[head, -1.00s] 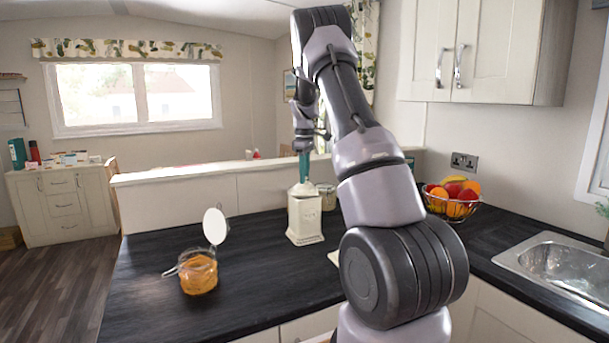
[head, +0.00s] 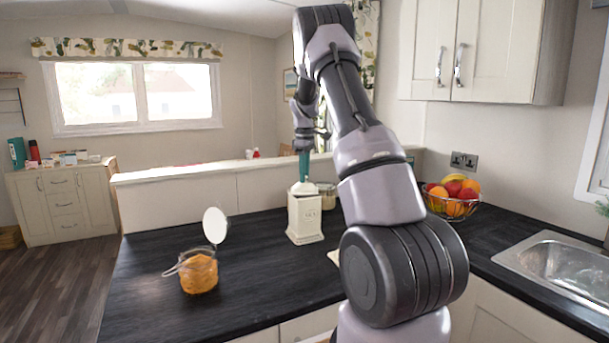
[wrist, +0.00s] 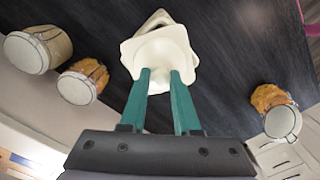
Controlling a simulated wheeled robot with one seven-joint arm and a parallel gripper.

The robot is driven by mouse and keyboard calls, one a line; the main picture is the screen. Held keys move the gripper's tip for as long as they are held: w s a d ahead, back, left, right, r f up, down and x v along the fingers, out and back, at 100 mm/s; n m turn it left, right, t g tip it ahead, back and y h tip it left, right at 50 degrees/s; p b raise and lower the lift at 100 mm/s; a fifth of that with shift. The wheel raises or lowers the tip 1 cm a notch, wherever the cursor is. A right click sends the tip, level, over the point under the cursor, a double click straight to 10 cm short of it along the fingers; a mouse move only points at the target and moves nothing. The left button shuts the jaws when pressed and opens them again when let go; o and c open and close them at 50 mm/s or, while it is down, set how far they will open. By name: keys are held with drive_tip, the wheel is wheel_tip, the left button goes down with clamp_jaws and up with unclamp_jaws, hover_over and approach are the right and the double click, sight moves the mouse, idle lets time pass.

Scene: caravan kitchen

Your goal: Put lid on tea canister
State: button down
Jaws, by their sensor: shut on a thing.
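The cream tea canister (head: 304,218) stands upright on the dark worktop, left of my arm in the head view. My gripper (head: 304,170) points down right above it, its teal fingers shut on the cream lid (head: 302,188). In the wrist view, the lid (wrist: 160,53) sits between the tips of my gripper (wrist: 159,75) and hides most of the canister (wrist: 158,18). The lid is at the canister's top and looks slightly turned against its square body. Whether it is fully seated I cannot tell.
An open glass jar of orange contents (head: 199,273) with its white lid raised stands at the front left. A fruit basket (head: 452,198) and a sink (head: 560,265) are at the right. Jars stand behind the canister. The worktop between canister and open jar is clear.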

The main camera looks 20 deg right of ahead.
drive_tip(key=shift+f, duration=0.6)
drive_tip(key=c, duration=0.9)
unclamp_jaws()
drive_tip(key=shift+r, duration=5.55)
